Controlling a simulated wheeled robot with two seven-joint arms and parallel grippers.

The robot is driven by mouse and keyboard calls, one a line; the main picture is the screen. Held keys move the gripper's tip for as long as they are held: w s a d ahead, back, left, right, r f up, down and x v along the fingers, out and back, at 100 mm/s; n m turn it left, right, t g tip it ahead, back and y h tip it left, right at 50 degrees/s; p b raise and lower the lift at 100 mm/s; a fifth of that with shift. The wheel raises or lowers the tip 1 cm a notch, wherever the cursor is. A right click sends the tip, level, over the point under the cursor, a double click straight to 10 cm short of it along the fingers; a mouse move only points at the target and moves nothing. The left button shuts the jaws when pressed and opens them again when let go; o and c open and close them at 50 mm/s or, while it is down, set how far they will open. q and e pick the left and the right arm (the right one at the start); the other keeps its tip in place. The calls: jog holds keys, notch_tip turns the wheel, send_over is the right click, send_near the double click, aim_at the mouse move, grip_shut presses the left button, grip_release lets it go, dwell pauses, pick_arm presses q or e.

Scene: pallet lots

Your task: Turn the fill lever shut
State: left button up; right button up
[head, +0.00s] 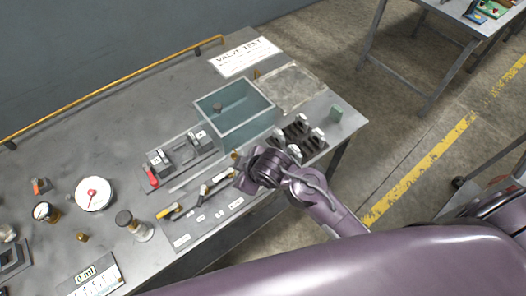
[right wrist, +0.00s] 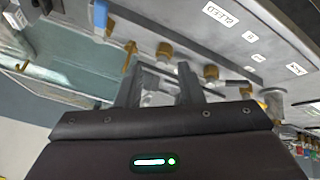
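A row of small valves with brass fittings (head: 205,190) runs along a labelled grey plate (head: 205,222) at the table's front edge. My right gripper (head: 242,182) is at the right end of this row. In the right wrist view its two fingers (right wrist: 160,92) stand apart, with a pale metal piece of the valve line between them; contact cannot be told. Brass fittings (right wrist: 163,50) lie just beyond the fingertips. Which handle is the fill lever cannot be read, and the right end of the row is partly hidden by my gripper. My left gripper is not in view.
A teal open tank (head: 235,108) stands behind the valves. A red-handled fixture (head: 152,178) is left of it, and black-and-silver clamps (head: 300,136) are right. A round gauge (head: 95,193) and jars (head: 125,219) stand at left. A yellow rail (head: 110,95) lines the back.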

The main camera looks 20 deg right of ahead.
jog(key=w+a+r+n+g+y+p, duration=0.1)
jog(key=a+r+n+y, duration=0.15)
jog(key=a+n, duration=0.5)
jog(key=w+a+r+n+y+p, duration=0.1)
jog(key=a+r+n+y, duration=0.15)
jog(key=a+n, duration=0.55)
jog(key=d+n+g+h, duration=0.1)
jog(key=d+n+h, duration=0.1)
jog(key=d+n, duration=0.2)
jog(key=w+d+n+g+h+p, duration=0.1)
jog(key=d+n, duration=0.4)
jog(key=d, duration=0.5)
jog(key=d+n+g+h, duration=0.3)
jog(key=d+n+h, duration=0.1)
jog(key=d, duration=0.3)
jog(key=shift+w+d+f+n+h, duration=0.1)
jog(key=shift+w+d+n+h, duration=0.25)
jog(key=shift+n+h, duration=0.1)
jog(key=shift+d+f, duration=0.1)
jog(key=shift+d, duration=0.25)
notch_tip(320, 180, down, 8)
jog(key=shift+r+b, duration=0.25)
jog(key=shift+b, duration=0.75)
